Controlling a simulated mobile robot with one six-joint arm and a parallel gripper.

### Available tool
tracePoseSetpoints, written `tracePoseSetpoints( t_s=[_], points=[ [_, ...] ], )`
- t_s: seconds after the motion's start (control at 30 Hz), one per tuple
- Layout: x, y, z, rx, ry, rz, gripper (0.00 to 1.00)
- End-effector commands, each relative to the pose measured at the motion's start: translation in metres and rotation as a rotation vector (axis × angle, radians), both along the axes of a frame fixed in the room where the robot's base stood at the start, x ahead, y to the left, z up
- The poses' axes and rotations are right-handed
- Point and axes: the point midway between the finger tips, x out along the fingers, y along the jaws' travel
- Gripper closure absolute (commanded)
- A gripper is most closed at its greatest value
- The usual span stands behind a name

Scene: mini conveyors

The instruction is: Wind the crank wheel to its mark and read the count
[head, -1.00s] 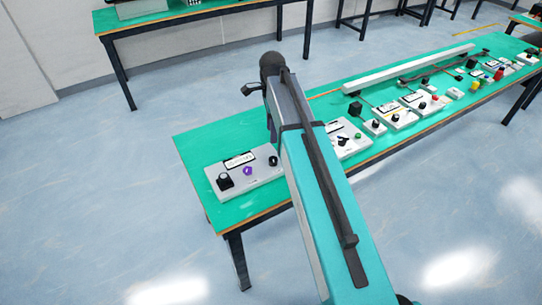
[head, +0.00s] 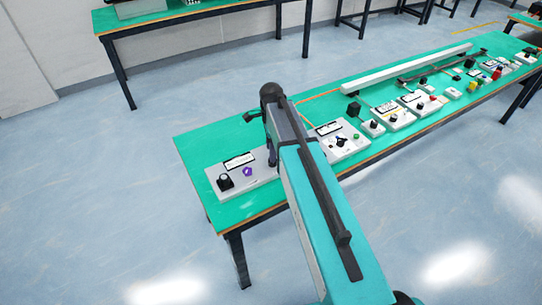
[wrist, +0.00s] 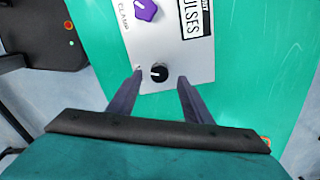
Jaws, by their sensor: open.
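A light grey panel (head: 258,188) lies at the near left end of the green bench. It carries a black knob (head: 224,182) at its left, a purple knob (head: 247,172) and a white readout label (head: 238,161). In the wrist view the purple knob (wrist: 145,10) is beside the word CLAMP, and the label (wrist: 196,20) reads PULSES. A round black knob (wrist: 158,72) with a pale mark sits at the panel's end. My gripper (wrist: 159,77) is open, its fingers on either side of this knob with gaps visible. I cannot tell which knob is the crank wheel; no count is legible.
A second panel (head: 352,152) with black and green controls lies just right of my arm. Several more devices and a long white bar (head: 405,68) line the bench farther right. Bare green bench top (head: 200,145) shows behind the left panel.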

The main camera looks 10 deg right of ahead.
Motion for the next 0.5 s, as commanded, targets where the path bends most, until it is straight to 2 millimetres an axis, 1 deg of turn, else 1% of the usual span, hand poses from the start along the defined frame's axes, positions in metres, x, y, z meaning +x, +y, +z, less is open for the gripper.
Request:
tracePoseSetpoints(
  t_s=[0.23, 0.5],
  points=[
    [0.0, 0.001, -0.025, 0.0, 0.002, 0.001, 0.55],
    [0.0, 0.001, -0.042, 0.0, 0.001, 0.001, 0.55]
  ],
)
